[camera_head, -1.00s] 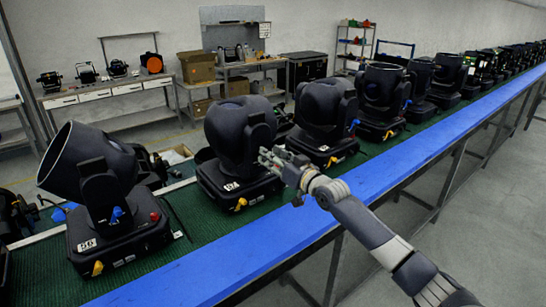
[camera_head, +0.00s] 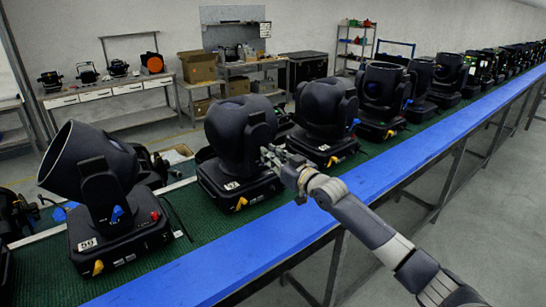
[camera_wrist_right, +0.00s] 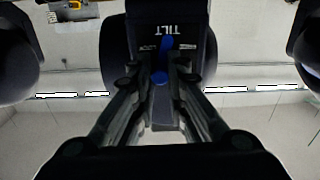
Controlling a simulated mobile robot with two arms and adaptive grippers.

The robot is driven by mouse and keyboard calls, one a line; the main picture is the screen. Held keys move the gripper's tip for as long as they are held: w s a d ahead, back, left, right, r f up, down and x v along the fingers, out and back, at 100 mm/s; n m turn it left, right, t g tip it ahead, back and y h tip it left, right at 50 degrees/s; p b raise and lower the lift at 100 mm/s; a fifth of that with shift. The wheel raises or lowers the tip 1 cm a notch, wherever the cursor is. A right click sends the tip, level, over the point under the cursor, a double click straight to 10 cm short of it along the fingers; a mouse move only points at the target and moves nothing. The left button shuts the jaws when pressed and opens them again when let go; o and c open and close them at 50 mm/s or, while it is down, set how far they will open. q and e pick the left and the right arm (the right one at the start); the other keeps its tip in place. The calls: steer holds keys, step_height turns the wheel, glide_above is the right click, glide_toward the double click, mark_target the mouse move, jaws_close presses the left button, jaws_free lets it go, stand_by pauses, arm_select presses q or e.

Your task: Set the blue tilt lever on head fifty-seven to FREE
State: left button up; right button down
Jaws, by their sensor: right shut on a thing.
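Head fifty-seven (camera_head: 228,135) is a black moving head on the green belt, with a small white number tag on its base. My right gripper (camera_head: 268,152) is at the right yoke arm of this head. In the right wrist view the TILT plate (camera_wrist_right: 180,35) appears upside down, with the blue tilt lever (camera_wrist_right: 167,45) on it. My right gripper's fingers (camera_wrist_right: 160,90) are closed around the lever. In the head view the gripper hides the lever. The lever's FREE or locked marks are too small to read. My left gripper is out of view.
Head fifty-six (camera_head: 105,195) stands to the left, and another head (camera_head: 325,108) stands close to the right, with more in a row behind it. A blue rail (camera_head: 300,228) runs along the belt's front edge, under my right arm. Floor at the right is clear.

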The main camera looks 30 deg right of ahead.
steer(key=shift+s+a+f+n, duration=0.1)
steer(key=shift+a+n, duration=0.35)
steer(key=shift+n, duration=1.1)
steer(key=shift+w+a+f+n, duration=0.1)
steer(key=shift+a+n, duration=0.3)
steer(key=shift+n, duration=1.1)
steer(key=shift+s+a+n, duration=0.1)
steer(key=shift+a+n, duration=0.35)
steer(key=shift+n, duration=1.1)
steer(key=c, duration=1.6)
jaws_free()
steer(key=shift+a, duration=0.1)
